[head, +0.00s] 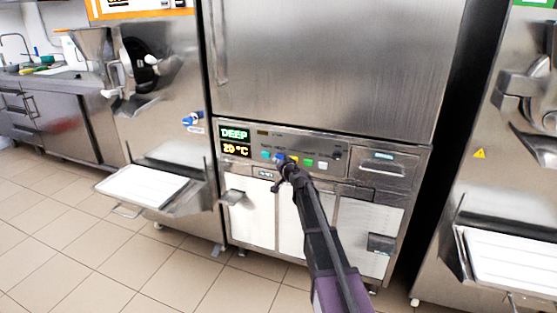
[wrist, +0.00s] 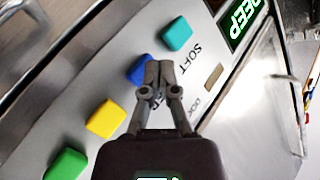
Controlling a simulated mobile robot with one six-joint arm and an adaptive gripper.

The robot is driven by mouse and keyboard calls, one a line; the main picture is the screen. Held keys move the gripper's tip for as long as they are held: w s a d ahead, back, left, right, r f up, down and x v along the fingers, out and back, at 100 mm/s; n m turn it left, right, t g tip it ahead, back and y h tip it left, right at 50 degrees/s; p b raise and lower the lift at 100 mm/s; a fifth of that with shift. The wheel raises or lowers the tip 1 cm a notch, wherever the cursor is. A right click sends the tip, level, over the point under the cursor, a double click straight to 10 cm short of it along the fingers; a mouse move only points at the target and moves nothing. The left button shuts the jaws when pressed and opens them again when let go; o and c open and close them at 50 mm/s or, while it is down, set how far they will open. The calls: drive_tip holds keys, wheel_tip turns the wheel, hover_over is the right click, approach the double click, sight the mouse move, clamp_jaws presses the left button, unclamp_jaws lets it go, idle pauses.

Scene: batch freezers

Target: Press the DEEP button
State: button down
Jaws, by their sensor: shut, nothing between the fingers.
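The freezer's control panel (head: 350,155) carries a row of coloured buttons. The blue button (wrist: 137,72) is partly hidden behind my fingertips; the label beside it is mostly covered, with only its last letters showing. It also shows in the head view (head: 280,158). The teal button (wrist: 177,33), labelled SOFT, is to its upper right in the wrist view. The display (head: 235,133) reads DEEP in green, with 20 °C below. My gripper (wrist: 160,66) is shut and empty, its tips over or against the blue button's edge; I cannot tell whether they touch.
Yellow (wrist: 105,118) and green (wrist: 66,164) buttons lie further along the row. A white button (head: 322,166) shows in the head view. A drawer front (head: 384,164) is right of the panel. White trays jut out from the machines at left (head: 150,186) and right (head: 510,262).

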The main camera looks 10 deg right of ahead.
drive_tip(key=shift+s+a, duration=0.15)
drive_tip(key=shift+s, duration=0.15)
drive_tip(key=shift+s+a, duration=0.4)
drive_tip(key=shift+s, duration=0.3)
drive_tip(key=shift+s+a, duration=0.45)
drive_tip(key=shift+s, duration=0.3)
drive_tip(key=shift+s+a, duration=0.4)
drive_tip(key=shift+s, duration=0.3)
